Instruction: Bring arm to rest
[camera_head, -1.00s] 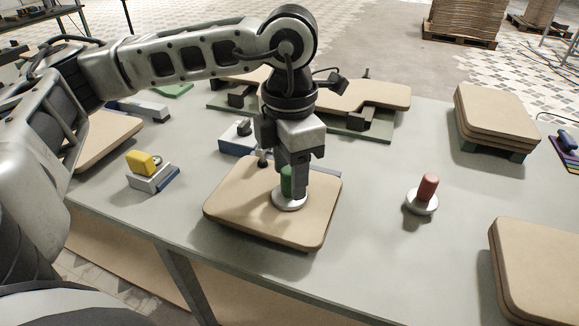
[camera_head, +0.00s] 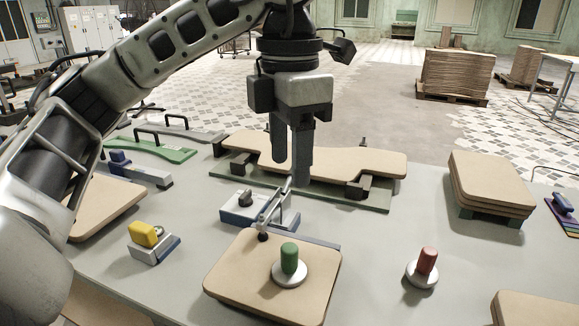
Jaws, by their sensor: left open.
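My left gripper (camera_head: 291,160) hangs pointing down from the arm that comes in from the left. It is open and empty, raised above the table. In the picture its fingers overlap the long curved board behind. A green-handled tool with a round white base (camera_head: 289,261) stands upright on a tan board (camera_head: 235,275), below the gripper and apart from it. A metal clamp (camera_head: 268,212) reaches to the board's back edge. My right gripper is not in view.
A red-handled tool (camera_head: 425,266) stands on the grey table (camera_head: 375,245) to the right. Stacked boards (camera_head: 490,182) are at the right. A long curved board (camera_head: 345,160) sits on a green fixture behind. A yellow-topped block (camera_head: 147,237) is at the left.

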